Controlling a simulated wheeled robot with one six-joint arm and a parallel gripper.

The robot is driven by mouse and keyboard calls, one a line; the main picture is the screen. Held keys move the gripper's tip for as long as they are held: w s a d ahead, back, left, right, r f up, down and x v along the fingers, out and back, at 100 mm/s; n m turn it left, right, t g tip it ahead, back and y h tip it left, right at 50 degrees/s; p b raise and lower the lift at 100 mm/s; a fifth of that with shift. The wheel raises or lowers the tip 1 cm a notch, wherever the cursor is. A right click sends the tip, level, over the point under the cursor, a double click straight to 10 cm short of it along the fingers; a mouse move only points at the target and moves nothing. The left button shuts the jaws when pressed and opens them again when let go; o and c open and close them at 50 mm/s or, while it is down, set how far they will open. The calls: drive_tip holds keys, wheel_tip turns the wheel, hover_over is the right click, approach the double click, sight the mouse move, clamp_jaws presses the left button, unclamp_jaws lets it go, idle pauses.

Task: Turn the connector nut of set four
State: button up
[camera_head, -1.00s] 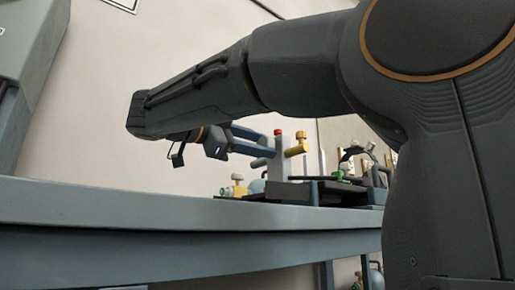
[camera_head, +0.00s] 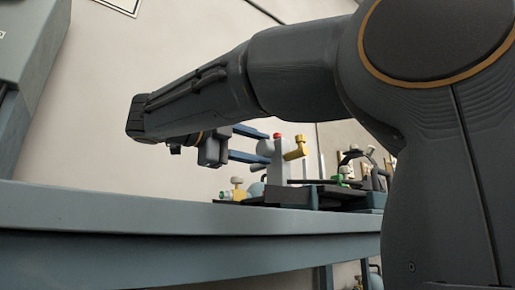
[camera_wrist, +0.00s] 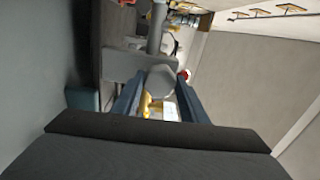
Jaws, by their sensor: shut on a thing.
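A breathing set with a pale grey upright body (camera_head: 283,165) stands on the bench, with a red cap (camera_head: 278,136) on top and a yellow fitting (camera_head: 297,149) on its right side. No set number is legible. My gripper (camera_head: 268,147) reaches in from the left, its two blue fingers one above the other. It is shut on the grey connector nut (camera_wrist: 158,79) at the set's left side. In the wrist view the nut sits between the fingertips, in front of a grey block (camera_wrist: 140,65). The fingers hide its sides.
The blue-grey bench (camera_head: 150,204) runs across the view. A white-and-yellow fitting (camera_head: 237,191) stands below my gripper. Green and black parts (camera_head: 343,175) lie to the right of the set. A grey cabinet (camera_head: 30,60) is at the far left.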

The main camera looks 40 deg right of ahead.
idle(0.3)
drive_tip(key=o, duration=1)
drive_tip(key=shift+o, duration=0.2)
drive_tip(key=a+p, duration=0.2)
drive_tip(key=a, duration=0.5)
drive_tip(key=shift+a+p, duration=0.35)
drive_tip(key=shift+a, duration=0.05)
